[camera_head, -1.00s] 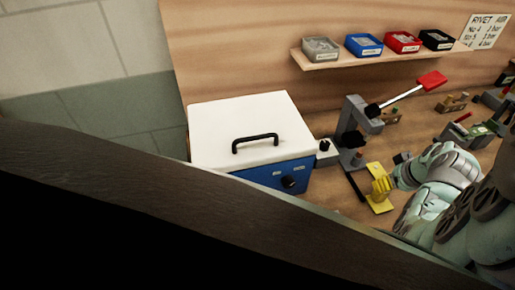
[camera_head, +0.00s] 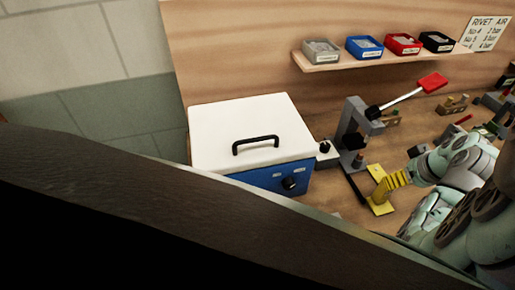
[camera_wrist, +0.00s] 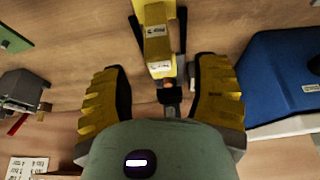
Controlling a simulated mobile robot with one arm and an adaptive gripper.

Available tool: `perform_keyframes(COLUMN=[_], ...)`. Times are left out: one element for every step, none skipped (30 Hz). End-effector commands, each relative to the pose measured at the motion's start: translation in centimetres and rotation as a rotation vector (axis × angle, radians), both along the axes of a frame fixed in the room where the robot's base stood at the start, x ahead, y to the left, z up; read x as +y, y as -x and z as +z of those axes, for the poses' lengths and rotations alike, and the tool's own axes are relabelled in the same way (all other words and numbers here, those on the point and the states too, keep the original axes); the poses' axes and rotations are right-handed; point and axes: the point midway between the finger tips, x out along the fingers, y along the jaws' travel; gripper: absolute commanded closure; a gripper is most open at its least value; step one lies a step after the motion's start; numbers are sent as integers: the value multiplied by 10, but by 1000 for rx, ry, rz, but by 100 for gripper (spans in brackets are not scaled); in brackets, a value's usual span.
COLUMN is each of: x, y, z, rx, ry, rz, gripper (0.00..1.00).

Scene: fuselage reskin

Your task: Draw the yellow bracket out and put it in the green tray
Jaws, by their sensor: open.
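The yellow bracket (camera_head: 381,208) stands at the foot of a grey press on the bench, partly hidden behind my gripper in the head view. In the wrist view the bracket (camera_wrist: 156,40) has white labels and lies between two dark bars, just beyond my fingertips. My gripper (camera_wrist: 160,85) has its ridged yellow fingers spread wide, one on each side, with nothing held between them. I cannot make out a green tray for certain; a flat green piece (camera_wrist: 14,38) shows at the wrist view's upper left.
The grey press (camera_head: 350,135) has a red-ended lever (camera_head: 432,82) rising to the right. A white-lidded blue box (camera_head: 250,135) stands left of it. A shelf (camera_head: 385,57) with small bins hangs behind. Small fixtures (camera_head: 452,105) sit farther right.

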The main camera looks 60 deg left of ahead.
Motion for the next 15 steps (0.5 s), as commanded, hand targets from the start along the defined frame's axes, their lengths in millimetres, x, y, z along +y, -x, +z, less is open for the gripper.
perform_keyframes(x=[-2,-3,-5,-6,-6,-7,-7,-8,-8,-8,-8,-8,-8,-8,-8], y=[-1,0,0,1,1,2,1,2,2,2,2,2,2,2,2], z=[6,8,11,13,14,16,18,19,19,20,20,20,20,20,20], rx=[-5,-4,-2,0,0,-1,-1,-3,-3,-3,-3,-2,-2,-2,-2], ry=[-2,-3,-2,-1,-1,-1,-1,-1,0,0,0,0,0,0,0], rz=[-4,-3,-3,-2,-2,-3,-3,-2,-2,-2,-2,-2,-2,-2,-2], gripper=[39,39,39,39,39,39,39,39,39,39,39,39,39,39,39])
